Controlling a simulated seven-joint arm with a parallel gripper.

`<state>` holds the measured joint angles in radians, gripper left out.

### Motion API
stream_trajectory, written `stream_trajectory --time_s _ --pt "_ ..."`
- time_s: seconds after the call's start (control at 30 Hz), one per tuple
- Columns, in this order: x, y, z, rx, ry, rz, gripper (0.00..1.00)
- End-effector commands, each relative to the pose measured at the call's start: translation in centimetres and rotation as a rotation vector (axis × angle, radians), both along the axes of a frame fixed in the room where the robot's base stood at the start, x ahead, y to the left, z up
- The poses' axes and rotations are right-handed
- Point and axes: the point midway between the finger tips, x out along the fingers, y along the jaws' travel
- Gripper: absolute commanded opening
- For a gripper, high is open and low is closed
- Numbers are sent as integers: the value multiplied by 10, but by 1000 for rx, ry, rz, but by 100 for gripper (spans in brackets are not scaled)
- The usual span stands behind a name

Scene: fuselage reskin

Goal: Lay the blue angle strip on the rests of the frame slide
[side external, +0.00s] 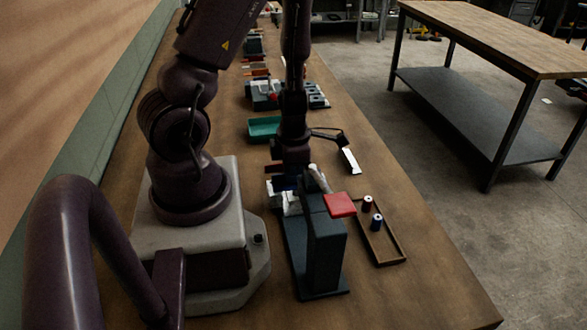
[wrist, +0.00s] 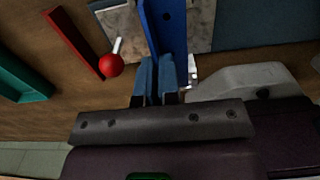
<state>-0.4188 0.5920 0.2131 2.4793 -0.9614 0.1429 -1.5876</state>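The blue angle strip (wrist: 165,24) runs up and away from my gripper (wrist: 159,72) in the wrist view. The two fingers are close together at its near end and appear shut on it. A mottled grey plate (wrist: 125,24) lies behind the strip. In the side view my gripper (side external: 290,168) is low over the bench, and a small blue piece of the strip (side external: 284,184) shows under it. Pale metal parts (side external: 289,205), perhaps the frame slide, sit just below. The rests cannot be made out, and I cannot tell whether the strip touches them.
A brown tray (side external: 388,247) with two spools is at right. A teal tray (side external: 263,128) lies behind. A red ball knob (wrist: 111,65) is left of the fingers.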

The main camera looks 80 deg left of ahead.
Motion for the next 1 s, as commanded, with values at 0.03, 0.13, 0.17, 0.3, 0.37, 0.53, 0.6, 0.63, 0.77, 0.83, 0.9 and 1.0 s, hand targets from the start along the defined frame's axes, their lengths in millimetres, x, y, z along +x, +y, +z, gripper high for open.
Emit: stream_trajectory --time_s 0.03,0.13,0.17,0.3,0.37,0.53,0.6,0.63,0.77,0.83,0.9,1.0 --pt "0 0 -1 -1 0 2 0" --pt "0 0 -3 -1 0 1 0" --pt "0 0 -4 -1 0 1 0" --pt "0 0 -4 0 0 0 24" --pt "0 0 -4 0 0 0 33" --pt "0 0 -4 0 0 0 33" --pt "0 0 -4 0 0 0 33" --pt "0 0 -3 0 0 0 33" --pt "0 0 1 2 0 -2 33" --pt "1 0 5 4 -1 -6 33" --pt "1 0 11 5 -1 -6 33" --pt "1 -1 22 3 -3 -6 33"
